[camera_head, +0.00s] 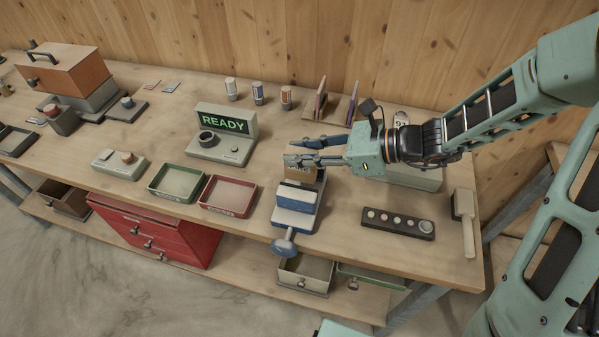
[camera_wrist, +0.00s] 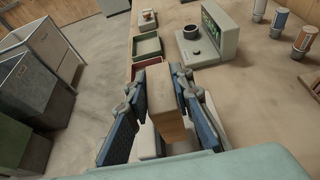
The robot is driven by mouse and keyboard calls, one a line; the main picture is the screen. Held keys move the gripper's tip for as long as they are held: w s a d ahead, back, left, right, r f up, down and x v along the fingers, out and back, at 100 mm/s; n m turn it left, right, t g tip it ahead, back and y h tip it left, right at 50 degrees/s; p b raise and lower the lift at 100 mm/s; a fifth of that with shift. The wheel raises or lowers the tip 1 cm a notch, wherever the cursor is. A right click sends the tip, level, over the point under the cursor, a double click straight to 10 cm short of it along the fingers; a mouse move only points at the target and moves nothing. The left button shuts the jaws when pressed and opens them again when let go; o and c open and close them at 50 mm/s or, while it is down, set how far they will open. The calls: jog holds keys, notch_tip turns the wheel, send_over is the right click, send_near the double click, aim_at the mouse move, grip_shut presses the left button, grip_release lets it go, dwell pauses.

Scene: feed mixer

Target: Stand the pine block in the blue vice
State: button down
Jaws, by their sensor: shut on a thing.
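The pine block (camera_wrist: 164,98) is a light brown wooden block. My gripper (camera_head: 300,160) is shut on it, with one finger pad on each side in the wrist view (camera_wrist: 162,92). In the head view the block (camera_head: 302,173) shows around my fingers, at the back end of the blue vice. The blue vice (camera_head: 297,199) has blue and pale jaws and a round blue handle at the bench's front edge. The block looks upright. Its lower end is hidden behind the vice jaw, so I cannot tell whether it touches the vice.
A green tray (camera_head: 177,183) and a red tray (camera_head: 228,196) lie left of the vice. A device reading READY (camera_head: 225,124) stands behind them. A dark strip with round buttons (camera_head: 398,222) and a mallet (camera_head: 465,215) lie to the right. An upright rack (camera_head: 335,103) stands behind.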

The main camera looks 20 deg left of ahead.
aim_at(303, 169)
jog(key=shift+f, duration=2.75)
jog(key=shift+f, duration=0.2)
jog(key=c, duration=1.7)
grip_release()
jog(key=shift+r, duration=0.15)
jog(key=shift+w+d+r, duration=0.1)
jog(key=shift+d+r, duration=0.05)
jog(key=shift+d, duration=0.1)
jog(key=v, duration=1.1)
jog(key=shift+d+r, duration=0.1)
jog(key=shift+d, duration=0.15)
